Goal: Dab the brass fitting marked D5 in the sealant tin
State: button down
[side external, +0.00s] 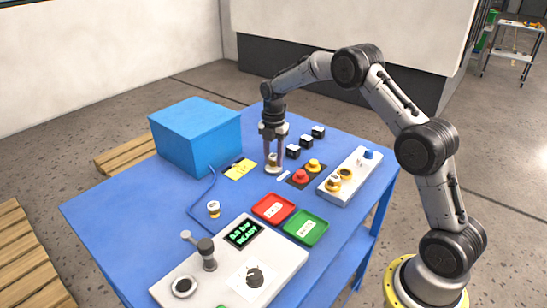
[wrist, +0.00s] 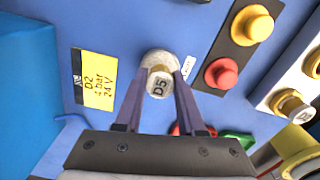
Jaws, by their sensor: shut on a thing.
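The brass fitting marked D5 (wrist: 158,85) is between the fingertips of my gripper (wrist: 158,90), its label facing the wrist camera. In the side view my gripper (side external: 273,160) points straight down and is shut on the fitting. A pale round thing, apparently the sealant tin (wrist: 160,58), shows just behind the fitting in the wrist view. In the side view the tin (side external: 273,170) sits on the blue table directly under my fingertips. The fitting's lower end is at or in the tin; I cannot tell whether it touches the sealant.
A blue box (side external: 195,135) stands left of my gripper, with a yellow card (side external: 239,169) between. Black cubes (side external: 306,142), red and yellow buttons (side external: 306,173) and a white block (side external: 350,177) are right. Red (side external: 274,198) and green (side external: 320,226) trays and a display panel (side external: 180,270) lie in front.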

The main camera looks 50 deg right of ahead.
aim_at(273, 155)
jog(key=shift+f, duration=0.55)
dwell(1.3)
jog(key=shift+r, duration=3.6)
